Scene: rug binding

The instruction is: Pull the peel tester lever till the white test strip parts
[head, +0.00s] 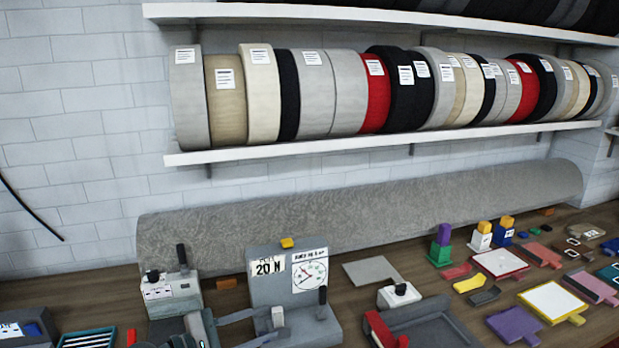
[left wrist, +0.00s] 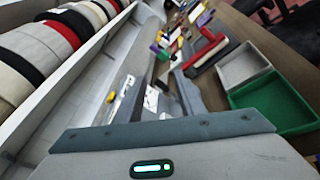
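The grey peel tester (head: 262,292) stands on the bench with a "20 N" card (head: 269,266) and a round dial (head: 309,271). A lever with a black handle (head: 323,296) stands at its right side. A small pale upright piece (head: 277,315) is in front of its base; I cannot tell whether it is the test strip or a clamp. My left gripper (head: 279,323) has its fingers apart, at the tester's front near the pale piece and left of the lever. Its fingers also show apart in the left wrist view (left wrist: 150,98), the tester beyond them. My right gripper is not seen.
A small machine with a black lever (head: 172,290) stands to the left. A rolled rug (head: 360,212) lies behind. Several coloured samples crowd the right bench.

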